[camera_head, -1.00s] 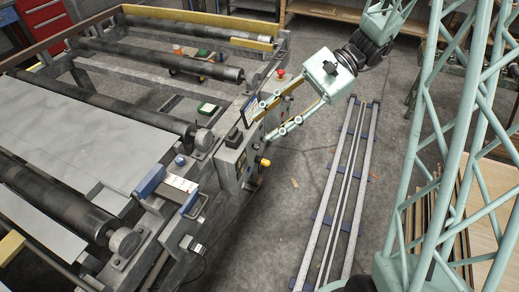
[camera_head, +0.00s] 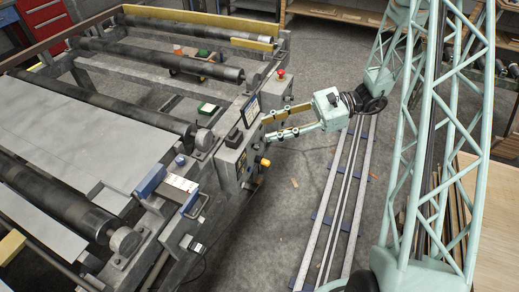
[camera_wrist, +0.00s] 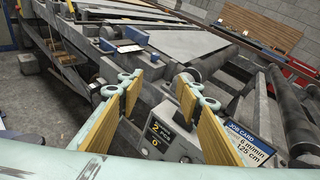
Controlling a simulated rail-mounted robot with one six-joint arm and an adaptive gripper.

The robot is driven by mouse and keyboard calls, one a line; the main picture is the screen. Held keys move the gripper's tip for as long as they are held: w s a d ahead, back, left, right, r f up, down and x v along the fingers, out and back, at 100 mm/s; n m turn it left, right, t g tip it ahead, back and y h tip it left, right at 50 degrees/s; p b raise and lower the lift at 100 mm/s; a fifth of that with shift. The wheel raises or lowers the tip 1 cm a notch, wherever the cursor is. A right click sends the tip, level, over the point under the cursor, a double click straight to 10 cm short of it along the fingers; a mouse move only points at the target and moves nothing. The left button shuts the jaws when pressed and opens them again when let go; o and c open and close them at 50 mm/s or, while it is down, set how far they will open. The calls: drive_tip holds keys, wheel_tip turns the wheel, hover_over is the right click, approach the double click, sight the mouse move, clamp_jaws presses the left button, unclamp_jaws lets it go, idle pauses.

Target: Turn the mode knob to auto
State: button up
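A grey control box (camera_head: 231,157) stands on the near side of the roller machine, with a black knob-like part (camera_head: 235,137) on top. I cannot read its position or tell for sure that it is the mode knob. In the wrist view the control panel (camera_wrist: 172,135) shows a display with yellow figures and small round controls, one dark (camera_wrist: 185,159); their markings are too small to read. My gripper (camera_head: 268,128) is open and empty, its fingers pointing left at the panel. In the wrist view the gripper (camera_wrist: 158,84) has its fingers wide apart, in front of the panel.
A job card (camera_wrist: 249,145) stands right of the panel in the wrist view. Rollers (camera_head: 122,107) lie beyond. Floor rails (camera_head: 335,210) run right of clear floor.

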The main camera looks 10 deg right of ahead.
drive_tip(key=w+d+f+m+t+y, duration=0.1)
drive_tip(key=w+d+f+m+t, duration=0.15)
drive_tip(key=f, duration=0.35)
drive_tip(key=w+d+f+m+t, duration=0.2)
drive_tip(key=d+f+m, duration=0.1)
drive_tip(key=f, duration=0.3)
drive_tip(key=m+t+h, duration=0.2)
drive_tip(key=m+t, duration=0.3)
drive_tip(key=m, duration=0.1)
approach(256, 146)
drive_tip(key=shift+n, duration=0.25)
drive_tip(key=s+d, duration=0.1)
drive_tip(key=d+f, duration=0.1)
drive_tip(key=d, duration=0.1)
drive_tip(key=s+d+f, duration=0.1)
drive_tip(key=d, duration=0.1)
drive_tip(key=shift+s, duration=0.3)
drive_tip(key=shift+w+a, duration=0.1)
drive_tip(key=shift+a, duration=0.1)
drive_tip(key=b+x, duration=0.2)
drive_tip(key=x, duration=1.1)
drive_tip(key=shift+a, duration=0.2)
drive_tip(key=shift+w+r, duration=0.1)
drive_tip(key=shift+r, duration=0.05)
drive_tip(key=c, duration=0.8)
